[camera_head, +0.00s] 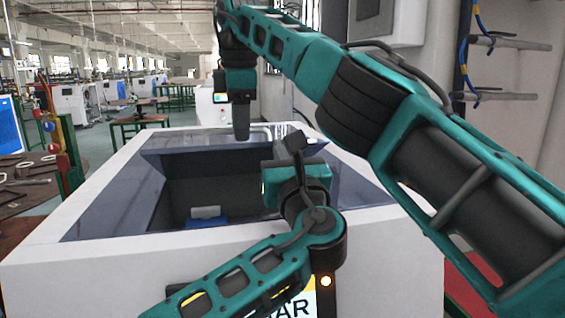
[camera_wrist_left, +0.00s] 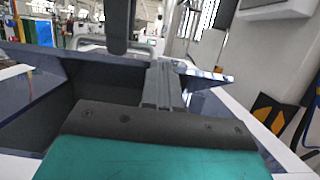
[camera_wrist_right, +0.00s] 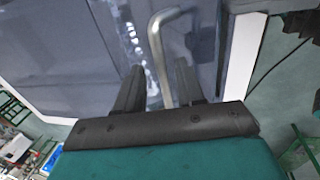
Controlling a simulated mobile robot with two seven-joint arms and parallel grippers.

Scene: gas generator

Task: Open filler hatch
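The white generator housing (camera_head: 75,245) has a glossy dark top panel (camera_head: 110,205) with a deep open recess (camera_head: 185,180). A bent metal bar handle (camera_wrist_right: 160,60) shows in the right wrist view; it also shows in the left wrist view (camera_wrist_left: 88,40). My right gripper (camera_head: 241,135) points down at the recess's far edge. Its fingers (camera_wrist_right: 157,75) are apart, with the bar between them and a gap at each side. My left gripper (camera_head: 295,142) is over the right part of the recess. Its fingers (camera_wrist_left: 163,70) are together and empty. The hatch's outline cannot be told apart from the top panel.
A blue item (camera_head: 205,221) with a pale top lies in the recess. A workbench (camera_head: 25,195) with metal parts stands at left. A wall with a grey box (camera_head: 385,22) and rods (camera_head: 510,43) is at right. My right arm's links cross the right side.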

